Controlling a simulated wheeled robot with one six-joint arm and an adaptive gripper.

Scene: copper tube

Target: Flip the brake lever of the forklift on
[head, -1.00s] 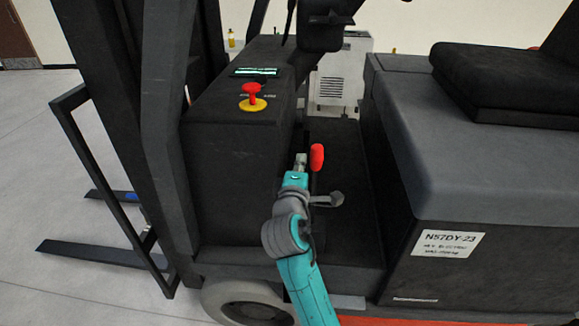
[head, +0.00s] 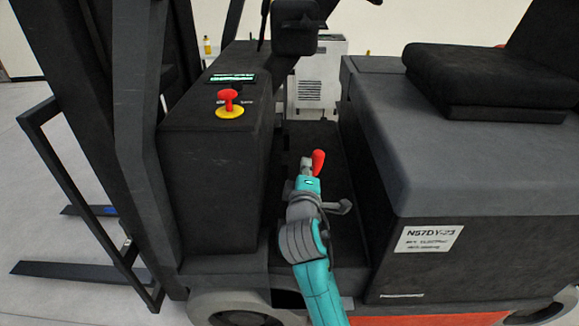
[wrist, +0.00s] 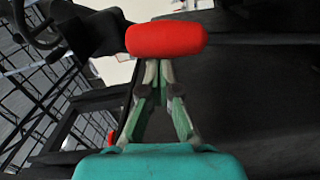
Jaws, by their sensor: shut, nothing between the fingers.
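The brake lever's red knob (head: 318,162) stands in the forklift's footwell, between the dark front console and the seat base. In the wrist view the red knob (wrist: 167,39) lies just beyond my fingertips, across the view. My gripper (head: 306,164) is shut and empty, close beside the knob on its left in the head view. In the wrist view my gripper (wrist: 158,66) has its fingers drawn together, their tips at the knob's lower edge; I cannot tell whether they touch it. The lever's shaft is mostly hidden behind the knob and my arm.
The front console (head: 215,165) with a red emergency button (head: 229,99) stands left of my arm. The grey seat base (head: 450,150) stands right. A steering wheel column (head: 295,30) is above the footwell. A white cabinet (head: 318,80) stands behind.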

